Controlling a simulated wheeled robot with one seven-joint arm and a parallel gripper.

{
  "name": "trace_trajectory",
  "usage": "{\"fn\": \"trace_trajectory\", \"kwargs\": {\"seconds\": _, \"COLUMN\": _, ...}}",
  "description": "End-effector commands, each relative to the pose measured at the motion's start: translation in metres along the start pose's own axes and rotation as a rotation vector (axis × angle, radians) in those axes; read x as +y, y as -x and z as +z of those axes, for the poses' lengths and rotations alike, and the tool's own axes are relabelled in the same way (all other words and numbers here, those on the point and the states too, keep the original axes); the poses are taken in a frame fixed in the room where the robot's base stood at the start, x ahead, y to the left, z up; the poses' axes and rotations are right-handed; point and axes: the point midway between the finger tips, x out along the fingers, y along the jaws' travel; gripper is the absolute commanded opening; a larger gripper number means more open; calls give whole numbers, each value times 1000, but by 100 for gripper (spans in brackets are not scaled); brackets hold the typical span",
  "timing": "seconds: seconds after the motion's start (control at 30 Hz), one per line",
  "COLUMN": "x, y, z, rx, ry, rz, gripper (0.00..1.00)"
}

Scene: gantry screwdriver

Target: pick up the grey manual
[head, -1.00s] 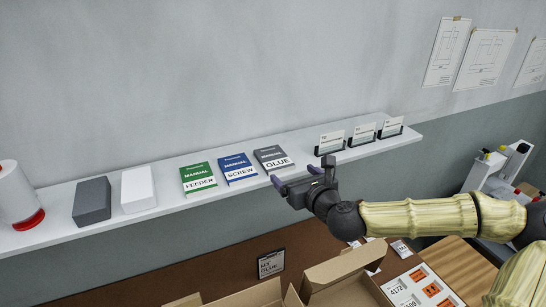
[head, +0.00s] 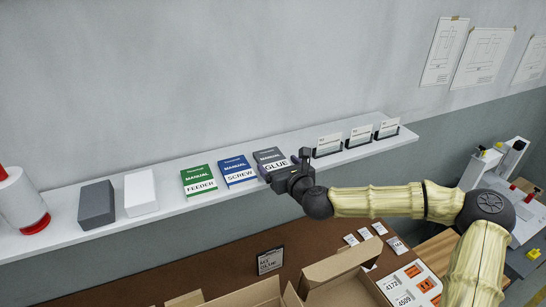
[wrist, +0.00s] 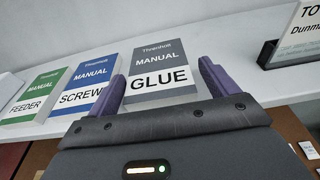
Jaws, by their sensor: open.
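The grey manual (head: 270,157), labelled GLUE, lies on the white shelf, the rightmost of three manuals. It also shows in the wrist view (wrist: 160,62), between and just beyond my fingers. My gripper (head: 281,169) is at the front edge of the shelf, right at the near end of the grey manual and partly hiding it. In the wrist view my open gripper (wrist: 163,86) has one purple finger on each side of the manual's near end. I cannot tell whether the fingers touch it.
The blue SCREW manual (head: 237,171) lies close to the left of the grey one, with the green FEEDER manual (head: 199,180) beyond it. Card holders (head: 328,146) stand to the right. The shelf (head: 168,205) backs onto a wall; open boxes (head: 340,268) sit below.

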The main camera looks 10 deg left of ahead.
Motion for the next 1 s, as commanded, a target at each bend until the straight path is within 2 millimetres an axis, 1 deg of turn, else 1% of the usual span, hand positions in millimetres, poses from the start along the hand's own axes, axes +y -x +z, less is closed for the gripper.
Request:
{"fn": "trace_trajectory", "kwargs": {"seconds": 0.03, "x": 2, "y": -8, "z": 4, "rx": 2, "ry": -2, "rz": 2, "gripper": 86}}
{"fn": "trace_trajectory", "kwargs": {"seconds": 0.1, "x": 2, "y": -17, "z": 4, "rx": 1, "ry": -2, "rz": 3, "gripper": 86}}
{"fn": "trace_trajectory", "kwargs": {"seconds": 0.2, "x": -1, "y": -23, "z": 1, "rx": 1, "ry": -1, "rz": -2, "gripper": 86}}
{"fn": "trace_trajectory", "kwargs": {"seconds": 0.4, "x": -7, "y": -22, "z": 0, "rx": 1, "ry": -2, "rz": -10, "gripper": 86}}
{"fn": "trace_trajectory", "kwargs": {"seconds": 0.73, "x": 0, "y": -24, "z": 0, "rx": 0, "ry": 0, "rz": 0, "gripper": 86}}
{"fn": "trace_trajectory", "kwargs": {"seconds": 0.77, "x": 0, "y": -24, "z": 0, "rx": 0, "ry": 0, "rz": 0, "gripper": 80}}
{"fn": "trace_trajectory", "kwargs": {"seconds": 0.8, "x": 1, "y": -24, "z": 0, "rx": 0, "ry": 0, "rz": 1, "gripper": 72}}
{"fn": "trace_trajectory", "kwargs": {"seconds": 0.87, "x": 1, "y": -24, "z": 0, "rx": 0, "ry": 0, "rz": 2, "gripper": 60}}
{"fn": "trace_trajectory", "kwargs": {"seconds": 0.9, "x": 1, "y": -24, "z": 0, "rx": 0, "ry": 0, "rz": 2, "gripper": 52}}
{"fn": "trace_trajectory", "kwargs": {"seconds": 0.93, "x": 1, "y": -24, "z": 0, "rx": 0, "ry": 0, "rz": 2, "gripper": 50}}
{"fn": "trace_trajectory", "kwargs": {"seconds": 1.0, "x": 2, "y": -24, "z": 0, "rx": 0, "ry": 0, "rz": 2, "gripper": 50}}
